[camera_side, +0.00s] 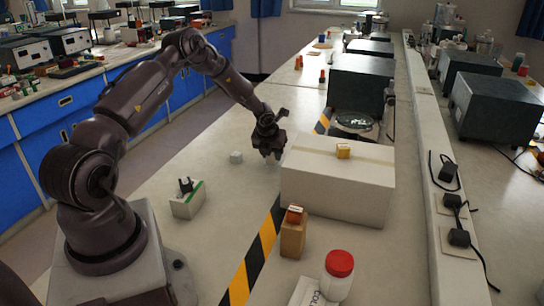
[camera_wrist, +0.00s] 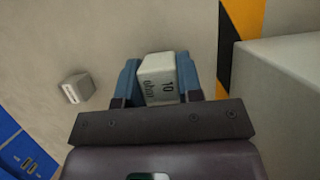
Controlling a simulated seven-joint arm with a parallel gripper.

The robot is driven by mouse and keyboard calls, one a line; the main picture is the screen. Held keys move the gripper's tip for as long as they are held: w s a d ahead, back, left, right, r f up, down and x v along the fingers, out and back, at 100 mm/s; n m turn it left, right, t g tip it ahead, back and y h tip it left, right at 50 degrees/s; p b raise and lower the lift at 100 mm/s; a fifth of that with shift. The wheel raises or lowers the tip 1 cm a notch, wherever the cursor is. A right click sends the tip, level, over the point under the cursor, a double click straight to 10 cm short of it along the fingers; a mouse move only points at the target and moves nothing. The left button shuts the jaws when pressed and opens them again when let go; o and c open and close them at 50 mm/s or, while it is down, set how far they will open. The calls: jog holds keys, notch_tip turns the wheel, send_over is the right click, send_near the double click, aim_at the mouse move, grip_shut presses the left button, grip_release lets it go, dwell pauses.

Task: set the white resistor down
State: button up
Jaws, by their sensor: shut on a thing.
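My gripper (camera_side: 271,150) is low over the bench, left of the long pale box. In the wrist view my gripper (camera_wrist: 160,85) is shut on the white resistor (camera_wrist: 159,75), a small white block marked "10 ohm", held between the blue fingers. In the side view the resistor is mostly hidden by the fingers. I cannot tell whether its underside touches the bench.
Another small whitish block (camera_side: 236,157) stands left of my gripper; it also shows in the wrist view (camera_wrist: 75,88). Black-yellow tape (camera_side: 258,255) crosses the bench.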

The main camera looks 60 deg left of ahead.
jog(key=shift+f, duration=0.65)
jog(key=o, duration=0.9)
jog(key=shift+f, duration=0.15)
